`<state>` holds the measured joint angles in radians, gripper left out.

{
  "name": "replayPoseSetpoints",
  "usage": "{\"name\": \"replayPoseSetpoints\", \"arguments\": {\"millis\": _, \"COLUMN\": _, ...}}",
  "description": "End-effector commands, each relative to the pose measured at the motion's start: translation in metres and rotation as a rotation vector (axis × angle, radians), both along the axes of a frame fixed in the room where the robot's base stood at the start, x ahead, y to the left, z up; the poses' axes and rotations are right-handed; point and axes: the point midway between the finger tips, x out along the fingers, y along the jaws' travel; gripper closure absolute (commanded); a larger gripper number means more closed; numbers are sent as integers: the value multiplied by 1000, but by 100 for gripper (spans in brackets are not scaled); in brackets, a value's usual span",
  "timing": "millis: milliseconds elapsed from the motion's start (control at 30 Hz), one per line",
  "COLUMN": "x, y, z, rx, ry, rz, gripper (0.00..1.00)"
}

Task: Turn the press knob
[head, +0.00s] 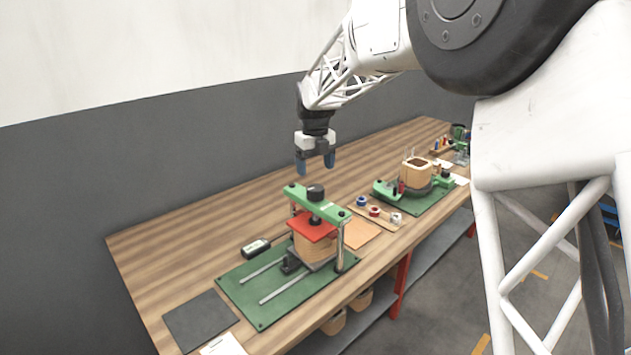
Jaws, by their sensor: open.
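The press stands on a green base plate (262,312) on the wooden table. It has a green crossbar (336,212) on metal posts and a black press knob (316,192) on top at the middle. Below the crossbar a red plate (313,228) lies over a tan wooden coil block (310,248). My gripper (315,164) points down above the press, apart from the knob. Its two blue-tipped fingers are open with nothing between them.
A second green fixture (415,200) with a tan coil (416,170) stands to the right. Tape rolls (373,211) lie between. A small dark device (256,247) is left of the press, and a dark mat (200,320) lies at the front left. The back left tabletop (190,245) is clear.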

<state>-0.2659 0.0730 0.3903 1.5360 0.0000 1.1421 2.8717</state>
Motion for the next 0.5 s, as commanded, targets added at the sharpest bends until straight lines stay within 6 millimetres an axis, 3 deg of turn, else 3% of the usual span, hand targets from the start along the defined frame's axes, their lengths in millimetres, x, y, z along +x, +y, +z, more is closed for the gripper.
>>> {"name": "replayPoseSetpoints", "arguments": {"millis": 167, "x": 0, "y": 0, "z": 0, "rx": 0, "ry": 0, "rz": 146, "gripper": 20}}
{"name": "replayPoseSetpoints", "arguments": {"millis": 500, "x": 0, "y": 0, "z": -1, "rx": 0, "ry": 0, "rz": 615, "gripper": 20}}
